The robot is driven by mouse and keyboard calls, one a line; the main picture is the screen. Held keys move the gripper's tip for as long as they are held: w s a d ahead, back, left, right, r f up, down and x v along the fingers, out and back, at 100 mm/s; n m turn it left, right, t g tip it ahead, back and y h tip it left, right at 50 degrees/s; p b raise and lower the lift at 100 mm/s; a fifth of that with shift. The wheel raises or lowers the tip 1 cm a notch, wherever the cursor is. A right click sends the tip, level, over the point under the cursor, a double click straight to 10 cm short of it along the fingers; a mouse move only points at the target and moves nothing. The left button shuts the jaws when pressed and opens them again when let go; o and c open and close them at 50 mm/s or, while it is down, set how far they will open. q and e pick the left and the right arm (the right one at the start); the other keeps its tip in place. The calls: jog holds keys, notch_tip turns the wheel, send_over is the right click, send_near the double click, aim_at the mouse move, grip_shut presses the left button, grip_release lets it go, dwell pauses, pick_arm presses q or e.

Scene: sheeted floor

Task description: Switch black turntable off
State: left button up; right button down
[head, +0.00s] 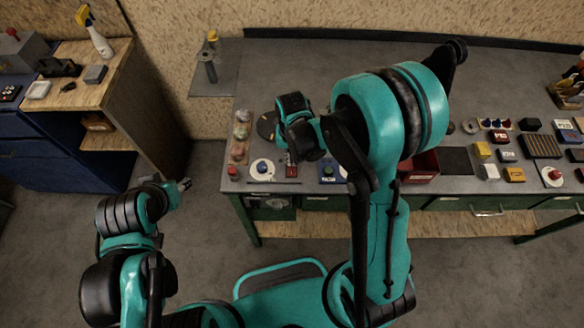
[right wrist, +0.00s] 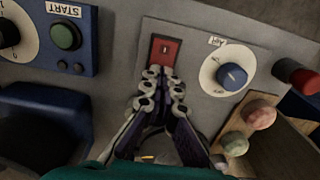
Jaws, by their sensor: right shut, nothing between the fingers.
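A black disc (head: 266,126), which looks like the turntable, lies on the workbench, partly hidden by my right arm. At the bench's front edge is a grey panel (right wrist: 197,95) with a red rocker switch (right wrist: 164,51) and a blue knob (right wrist: 232,77) on a white dial. The switch also shows in the head view (head: 291,170). My right gripper (right wrist: 164,82) is shut and empty, its fingertips at the lower edge of the red switch; contact is unclear. My left gripper (head: 185,184) is away from the bench over the floor; its finger state is too small to tell.
A blue box with a green START button (right wrist: 66,37) is beside the panel. Round pinkish knobs (right wrist: 261,115) on a wooden strip and a red cylinder (right wrist: 304,79) flank the other side. Several small devices crowd the bench's right part. A wooden-topped cabinet (head: 115,70) stands at left.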

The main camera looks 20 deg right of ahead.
jog(key=shift+f+b, duration=0.45)
jog(key=shift+f, duration=0.05)
jog(key=shift+r, duration=0.1)
jog(key=shift+r+p, duration=2.55)
jog(key=shift+r, duration=0.9)
jog(key=s+d+r+n+t+b, duration=0.1)
jog(key=s+d+r+t+b, duration=0.1)
jog(key=s+b, duration=0.3)
jog(key=s+d+r+n+t+b, duration=0.2)
jog(key=s+r+t+b, duration=0.2)
jog(key=s+t+b, duration=0.1)
jog(key=shift+s+d+r, duration=0.15)
jog(key=shift+d+r, duration=0.05)
jog(key=shift+d, duration=0.15)
